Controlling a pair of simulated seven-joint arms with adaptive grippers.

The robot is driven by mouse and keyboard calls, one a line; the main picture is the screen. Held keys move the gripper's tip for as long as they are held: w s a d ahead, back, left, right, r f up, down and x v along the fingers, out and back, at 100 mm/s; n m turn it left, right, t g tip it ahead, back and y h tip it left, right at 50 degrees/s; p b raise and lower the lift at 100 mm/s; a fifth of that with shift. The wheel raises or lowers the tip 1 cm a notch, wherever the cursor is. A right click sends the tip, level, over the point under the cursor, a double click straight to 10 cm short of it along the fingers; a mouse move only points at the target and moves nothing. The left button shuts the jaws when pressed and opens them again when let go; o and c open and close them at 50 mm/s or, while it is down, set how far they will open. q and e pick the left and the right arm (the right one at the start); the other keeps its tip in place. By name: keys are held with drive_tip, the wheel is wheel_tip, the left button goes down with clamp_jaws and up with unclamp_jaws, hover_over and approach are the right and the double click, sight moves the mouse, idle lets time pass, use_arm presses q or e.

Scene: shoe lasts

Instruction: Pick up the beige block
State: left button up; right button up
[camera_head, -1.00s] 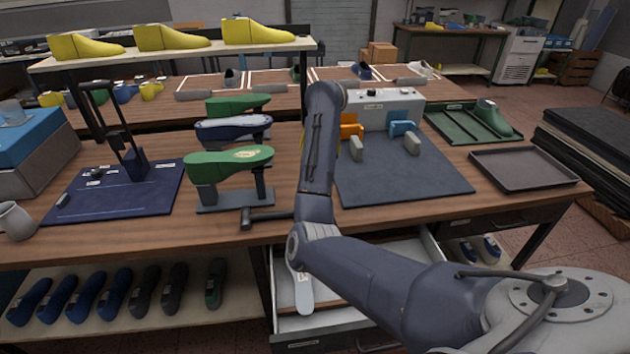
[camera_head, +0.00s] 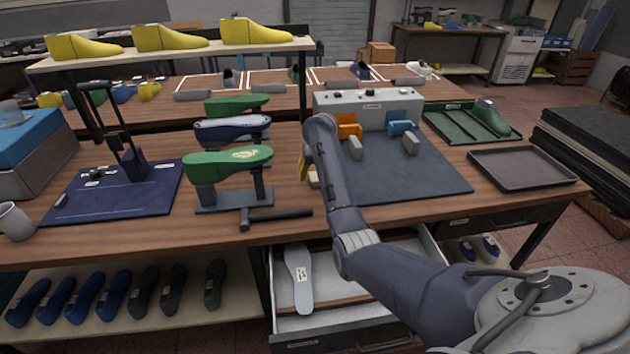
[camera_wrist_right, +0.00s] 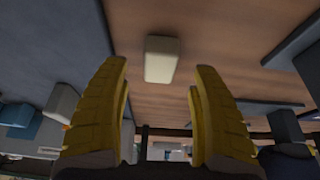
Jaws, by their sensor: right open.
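The beige block (camera_wrist_right: 162,59) lies on the bare brown wood in the right wrist view, ahead of and between my yellow fingertips. In the head view only a small part of the beige block (camera_head: 314,180) shows beside my arm, left of the dark mat. My right gripper (camera_wrist_right: 160,78) is open, with a finger on either side and nothing between them. In the head view one yellow finger of the right gripper (camera_head: 303,166) shows; my arm hides the rest. My left gripper is not in view.
A dark mat (camera_head: 405,179) with two grey blocks (camera_head: 356,148) lies right of my arm. A green last on a stand (camera_head: 229,163) and a dark hammer (camera_head: 283,214) are to the left. An empty dark tray (camera_head: 524,169) sits at the right.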

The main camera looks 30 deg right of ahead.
sight(315, 177)
drive_tip(key=shift+x, duration=1.95)
drive_tip(key=c, duration=1.3)
